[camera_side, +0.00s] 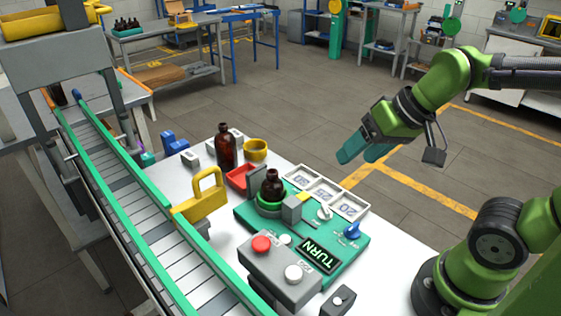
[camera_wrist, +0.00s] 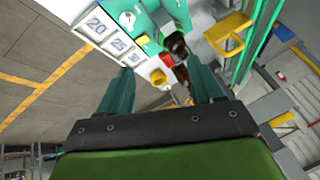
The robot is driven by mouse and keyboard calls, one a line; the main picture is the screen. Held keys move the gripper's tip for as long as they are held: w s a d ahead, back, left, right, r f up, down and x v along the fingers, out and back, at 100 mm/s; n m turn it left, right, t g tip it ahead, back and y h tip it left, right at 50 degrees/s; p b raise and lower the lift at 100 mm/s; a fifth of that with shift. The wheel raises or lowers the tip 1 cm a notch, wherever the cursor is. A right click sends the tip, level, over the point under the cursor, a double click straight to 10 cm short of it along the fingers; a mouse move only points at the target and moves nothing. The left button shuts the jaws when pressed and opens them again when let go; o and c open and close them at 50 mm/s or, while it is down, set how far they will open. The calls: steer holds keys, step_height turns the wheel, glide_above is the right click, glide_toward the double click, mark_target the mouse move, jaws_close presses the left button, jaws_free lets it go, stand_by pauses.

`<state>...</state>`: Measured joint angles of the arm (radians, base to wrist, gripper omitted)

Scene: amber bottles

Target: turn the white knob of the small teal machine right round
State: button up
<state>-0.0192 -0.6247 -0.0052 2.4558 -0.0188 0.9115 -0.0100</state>
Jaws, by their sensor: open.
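The small teal machine (camera_side: 350,262) lies on the white table, with a lit TURN display (camera_side: 318,256). Its white knob (camera_side: 324,213) sits on the top face near the numbered trays; it also shows at the top of the wrist view (camera_wrist: 127,18). An amber bottle (camera_side: 272,187) stands upright in the machine's green ring holder. My gripper (camera_side: 362,153) is open and empty, in the air above and to the right of the machine, apart from the knob. Its two teal fingers (camera_wrist: 159,68) show spread in the wrist view.
Three trays (camera_side: 322,190) marked with numbers line the machine's edge. A blue knob (camera_side: 352,231) is close to the white one. A grey box (camera_side: 280,268) has red and white buttons. Another amber bottle (camera_side: 226,148), a yellow cup (camera_side: 256,150) and a conveyor (camera_side: 150,215) are beyond.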

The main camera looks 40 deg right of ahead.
steer(key=w+d+f+n+g+h, duration=0.25)
steer(key=w+n+g, duration=0.35)
steer(key=n, duration=1)
glide_toward(325, 211)
steer(key=shift+y, duration=0.25)
steer(key=f, duration=0.2)
steer(key=d+f, duration=0.1)
steer(key=f, duration=0.5)
steer(key=shift+w+d+f, duration=0.2)
steer(key=shift+d+f, duration=0.05)
steer(key=shift+d, duration=0.15)
steer(key=c, duration=1.1)
steer(key=shift+o, duration=0.2)
